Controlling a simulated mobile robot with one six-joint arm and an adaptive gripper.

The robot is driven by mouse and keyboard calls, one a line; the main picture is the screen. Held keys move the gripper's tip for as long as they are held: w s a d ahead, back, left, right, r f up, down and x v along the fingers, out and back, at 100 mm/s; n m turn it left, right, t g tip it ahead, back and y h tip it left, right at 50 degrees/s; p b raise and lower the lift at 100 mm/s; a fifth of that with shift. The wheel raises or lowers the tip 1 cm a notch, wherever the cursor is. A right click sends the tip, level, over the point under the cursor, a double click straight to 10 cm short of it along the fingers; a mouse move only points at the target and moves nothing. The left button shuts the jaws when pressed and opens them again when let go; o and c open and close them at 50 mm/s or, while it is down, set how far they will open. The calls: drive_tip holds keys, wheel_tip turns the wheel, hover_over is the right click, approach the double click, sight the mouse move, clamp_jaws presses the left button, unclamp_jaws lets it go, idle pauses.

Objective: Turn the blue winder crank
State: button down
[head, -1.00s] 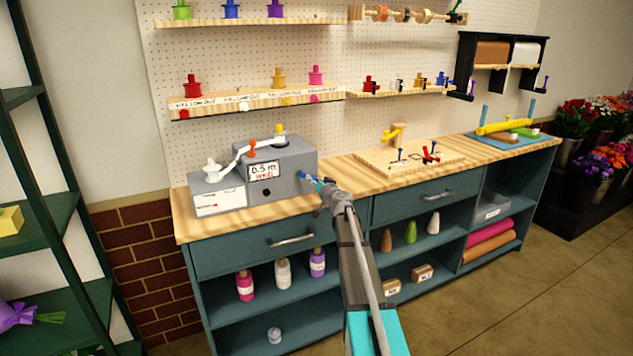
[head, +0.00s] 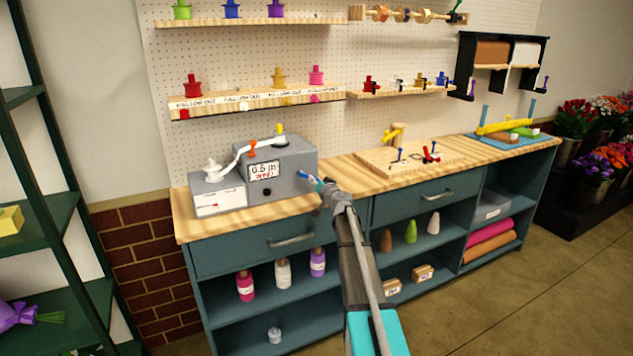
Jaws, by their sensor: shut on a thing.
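The grey winder (head: 283,160) stands on the left part of the wooden worktop. Its small display (head: 264,171) reads about 0.6 m, with red lettering below. A white ribbon runs over its top from a white spool (head: 213,169) at the left. The blue winder crank (head: 303,175) sticks out from the right side of the winder. My gripper (head: 319,184) is at the crank's outer end and shut on it. The fingers are small in the head view and partly cover the handle.
The wooden worktop (head: 340,174) is bare just right of the winder. A wooden board (head: 375,159) with a yellow-topped post and small red and blue pieces lies farther right. Shelves with coloured spools (head: 192,85) hang above. Drawers with handles (head: 290,240) are below the worktop.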

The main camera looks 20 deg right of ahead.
drive_tip(key=shift+f, duration=0.1)
drive_tip(key=m, duration=0.2)
drive_tip(key=a+f+m+b, duration=0.1)
drive_tip(key=m, duration=0.1)
drive_tip(key=shift+f+b, duration=0.2)
drive_tip(key=shift+b, duration=0.1)
drive_tip(key=m, duration=0.2)
drive_tip(key=a+f+m+b, duration=0.1)
drive_tip(key=m, duration=0.1)
drive_tip(key=shift+a+m, duration=0.2)
drive_tip(key=shift+m, duration=0.1)
drive_tip(key=m, duration=0.1)
drive_tip(key=a+m, duration=0.1)
drive_tip(key=m, duration=0.2)
drive_tip(key=shift+s+a+f, duration=0.1)
drive_tip(key=shift+a+f, duration=0.05)
drive_tip(key=shift+a, duration=0.25)
drive_tip(key=shift+a+m, duration=0.45)
drive_tip(key=shift+m, duration=0.8)
drive_tip(key=shift+a+m, duration=0.45)
drive_tip(key=shift+m, duration=0.8)
drive_tip(key=shift+c, duration=2.3)
unclamp_jaws()
